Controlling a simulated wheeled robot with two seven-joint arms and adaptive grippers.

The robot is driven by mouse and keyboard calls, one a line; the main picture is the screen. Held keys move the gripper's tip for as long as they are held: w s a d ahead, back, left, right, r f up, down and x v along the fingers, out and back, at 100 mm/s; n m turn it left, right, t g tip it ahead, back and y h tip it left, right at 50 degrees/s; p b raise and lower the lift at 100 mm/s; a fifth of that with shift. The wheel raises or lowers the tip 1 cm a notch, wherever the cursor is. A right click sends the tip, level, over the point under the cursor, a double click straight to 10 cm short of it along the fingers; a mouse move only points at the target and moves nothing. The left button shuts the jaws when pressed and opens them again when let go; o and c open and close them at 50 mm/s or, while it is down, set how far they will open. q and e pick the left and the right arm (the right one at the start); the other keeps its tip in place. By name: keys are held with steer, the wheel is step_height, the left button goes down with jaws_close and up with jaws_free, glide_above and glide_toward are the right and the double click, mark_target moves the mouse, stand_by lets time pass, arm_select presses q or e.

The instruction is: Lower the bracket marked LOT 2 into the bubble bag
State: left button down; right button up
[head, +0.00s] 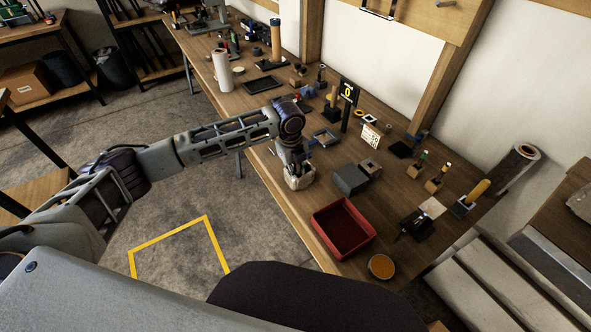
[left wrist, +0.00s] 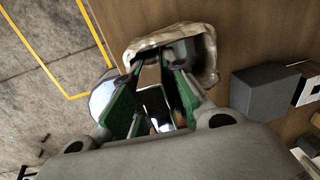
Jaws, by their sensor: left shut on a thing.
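The bubble bag (head: 299,180) is pale and crumpled and stands near the table's front edge, below my left gripper (head: 296,163). In the left wrist view the bag (left wrist: 208,62) lies around the fingertips of my left gripper (left wrist: 166,68), which reach into or over its mouth; how deep I cannot tell. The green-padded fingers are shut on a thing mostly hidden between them. A shiny metal part of what looks like the bracket (left wrist: 162,123) shows between the fingers. No LOT 2 mark is readable. My right gripper is not in view.
A grey block (head: 350,180) stands right of the bag. Bare wood lies left of the bag.

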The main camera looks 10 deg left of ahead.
arm_select(q)
steer(key=c, duration=1.4)
jaws_free()
steer(key=shift+o, duration=0.2)
steer(key=shift+s+a+r, duration=0.1)
steer(key=shift+a+r, duration=0.05)
steer(key=shift+r, duration=1.85)
steer(key=shift+s+a+r, duration=0.1)
steer(key=shift+s+r, duration=0.05)
steer(key=shift+r, duration=1.9)
steer(key=shift+s+a+r, duration=0.1)
steer(key=shift+a+r, duration=0.05)
steer(key=shift+r, duration=1.85)
